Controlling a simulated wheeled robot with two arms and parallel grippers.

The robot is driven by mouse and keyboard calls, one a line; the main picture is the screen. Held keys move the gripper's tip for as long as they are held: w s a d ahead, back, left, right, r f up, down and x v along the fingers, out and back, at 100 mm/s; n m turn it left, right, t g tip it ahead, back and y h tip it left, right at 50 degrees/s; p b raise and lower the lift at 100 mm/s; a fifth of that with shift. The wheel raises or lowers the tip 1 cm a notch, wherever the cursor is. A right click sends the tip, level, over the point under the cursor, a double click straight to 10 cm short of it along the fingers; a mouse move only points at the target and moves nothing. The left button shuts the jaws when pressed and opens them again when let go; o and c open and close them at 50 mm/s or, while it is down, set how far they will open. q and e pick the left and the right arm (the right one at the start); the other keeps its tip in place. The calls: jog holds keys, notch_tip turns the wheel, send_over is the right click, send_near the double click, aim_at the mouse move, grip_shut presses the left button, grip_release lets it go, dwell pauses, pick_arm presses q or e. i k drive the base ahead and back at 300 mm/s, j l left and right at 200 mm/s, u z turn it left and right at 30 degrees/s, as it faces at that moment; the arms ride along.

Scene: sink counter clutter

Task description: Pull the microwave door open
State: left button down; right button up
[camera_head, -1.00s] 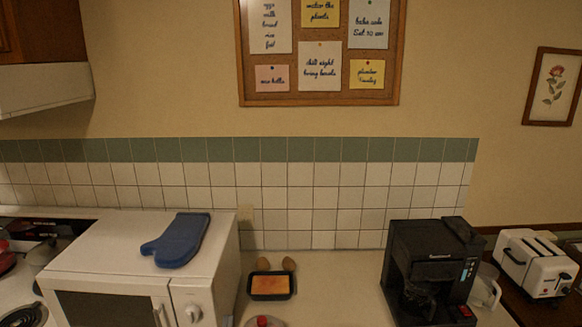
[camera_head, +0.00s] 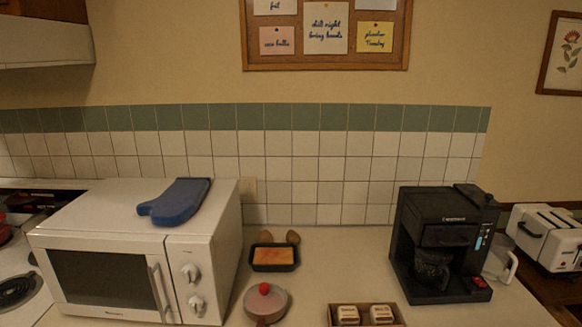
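The white microwave (camera_head: 205,250) stands on the counter at the left of the head view. Its door (camera_head: 104,282) has a dark window and looks shut. The vertical door handle (camera_head: 159,291) is at the door's right edge, beside a panel with two round knobs (camera_head: 193,288). A blue oven mitt (camera_head: 176,201) lies on top of the microwave. Neither of my grippers shows in the head view.
A stove burner (camera_head: 15,289) is left of the microwave. Right of it are a loaf pan (camera_head: 274,258), a pot with a red-knobbed lid (camera_head: 265,301) and a wooden box (camera_head: 333,311). A black coffee maker (camera_head: 440,246) and a white toaster (camera_head: 548,238) stand further right.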

aim_at(115, 275)
jog(key=j+u, duration=0.2)
jog(key=u, duration=0.2)
jog(key=j+u, duration=0.15)
jog(key=u, duration=0.2)
jog(key=i+j+u, duration=0.15)
jog(key=u, duration=0.25)
